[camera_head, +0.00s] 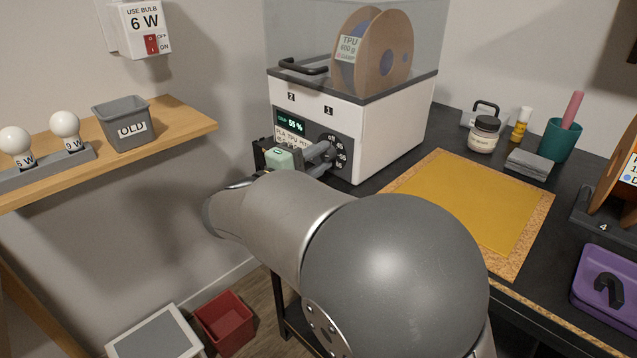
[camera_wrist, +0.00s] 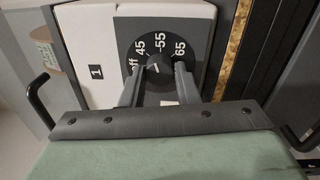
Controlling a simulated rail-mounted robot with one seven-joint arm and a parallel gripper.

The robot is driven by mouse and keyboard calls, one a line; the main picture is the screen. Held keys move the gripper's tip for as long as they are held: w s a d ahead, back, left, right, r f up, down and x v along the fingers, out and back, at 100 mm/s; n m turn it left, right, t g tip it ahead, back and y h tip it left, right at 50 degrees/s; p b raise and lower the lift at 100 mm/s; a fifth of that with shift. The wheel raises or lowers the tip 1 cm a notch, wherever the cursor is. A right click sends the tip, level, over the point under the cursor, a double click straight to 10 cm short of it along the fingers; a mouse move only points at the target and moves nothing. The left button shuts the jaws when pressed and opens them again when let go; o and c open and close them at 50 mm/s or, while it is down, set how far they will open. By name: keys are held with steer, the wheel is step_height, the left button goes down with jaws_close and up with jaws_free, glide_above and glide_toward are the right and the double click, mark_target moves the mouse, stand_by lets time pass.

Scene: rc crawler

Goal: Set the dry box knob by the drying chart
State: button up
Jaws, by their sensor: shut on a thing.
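The dry box (camera_head: 390,125) is white with a clear lid and stands at the back of the bench. Inside is a spool (camera_head: 372,50) with a label reading TPU. Its front has a lit display (camera_head: 291,123), with a small drying chart (camera_head: 291,138) below, partly hidden by my gripper. The dark knob (camera_wrist: 158,66) sits on a dial (camera_wrist: 165,38) marked off, 45, 55 and 65. Its pale pointer mark is small; it seems to lean toward 55, but I cannot tell exactly. My gripper (camera_wrist: 158,84) is shut on the knob, one finger each side; it also shows in the head view (camera_head: 322,158).
A yellow mat (camera_head: 470,200) on the bench right of the dry box is clear. Beyond it are a jar (camera_head: 485,134), grey cloths (camera_head: 528,164) and a teal cup (camera_head: 559,140). A purple tray (camera_head: 606,290) is at right. A shelf (camera_head: 180,125) with bulbs is at left.

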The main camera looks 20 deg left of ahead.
steer(key=m+b, duration=0.2)
steer(key=b, duration=0.1)
steer(key=shift+f, duration=0.35)
steer(key=shift+r+m+b, duration=0.2)
steer(key=shift+m+b, duration=0.4)
steer(key=shift+b, duration=0.3)
steer(key=shift+r, duration=0.1)
steer(key=o, duration=1)
steer(key=p+v, duration=0.1)
steer(key=v, duration=1.6)
steer(key=shift+s+a+r, duration=0.1)
steer(key=shift+a, duration=0.15)
